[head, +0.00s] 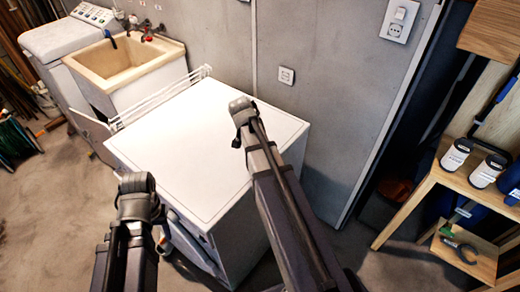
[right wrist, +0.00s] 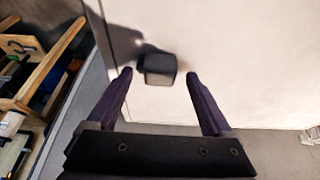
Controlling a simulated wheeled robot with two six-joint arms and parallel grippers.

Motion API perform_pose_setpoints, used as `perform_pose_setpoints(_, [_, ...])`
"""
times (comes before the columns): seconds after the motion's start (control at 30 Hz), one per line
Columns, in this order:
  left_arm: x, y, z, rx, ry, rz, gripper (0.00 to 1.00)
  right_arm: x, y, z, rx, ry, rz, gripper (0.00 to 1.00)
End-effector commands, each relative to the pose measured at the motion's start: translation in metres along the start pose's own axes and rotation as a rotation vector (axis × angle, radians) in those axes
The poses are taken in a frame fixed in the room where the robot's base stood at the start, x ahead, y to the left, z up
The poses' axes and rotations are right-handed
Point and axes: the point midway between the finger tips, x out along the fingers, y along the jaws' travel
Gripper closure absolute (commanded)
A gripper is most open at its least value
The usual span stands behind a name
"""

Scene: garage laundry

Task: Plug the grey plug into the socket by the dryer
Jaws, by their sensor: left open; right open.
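The grey plug (right wrist: 160,68) is a small dark block with a lighter face, seen in the right wrist view against the white dryer top. My right gripper (right wrist: 158,75) is open, with a fingertip on either side of the plug and a visible gap to each. In the head view the plug cannot be made out behind my right arm. The white dryer (head: 185,135) stands in the middle. The socket (head: 286,75) is a small white plate on the grey wall behind the dryer, and it looks empty. My left gripper (head: 150,215) is open over the dryer's front left side.
A second socket with a switch (head: 397,22) is higher on the wall to the right. A white wire rack (head: 160,98) and a sink (head: 125,65) stand left of the dryer. A wooden shelf (head: 425,190) with bottles stands at the right. The wall around the socket is clear.

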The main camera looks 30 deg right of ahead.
Motion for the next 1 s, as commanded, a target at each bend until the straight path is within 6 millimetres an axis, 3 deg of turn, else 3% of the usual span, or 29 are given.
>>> perform_pose_setpoints(0.23, [-0.0013, -0.0001, 0.0001, 0.000, 0.000, 0.000, 0.50, -0.0013, 0.0001, -0.0002, 0.000, 0.000, 0.000, 0.16])
perform_pose_setpoints(1.0, [-0.0013, -0.0001, 0.0001, 0.000, 0.000, 0.000, 0.50, -0.0013, 0.0000, -0.0001, 0.000, 0.000, 0.000, 1.00])
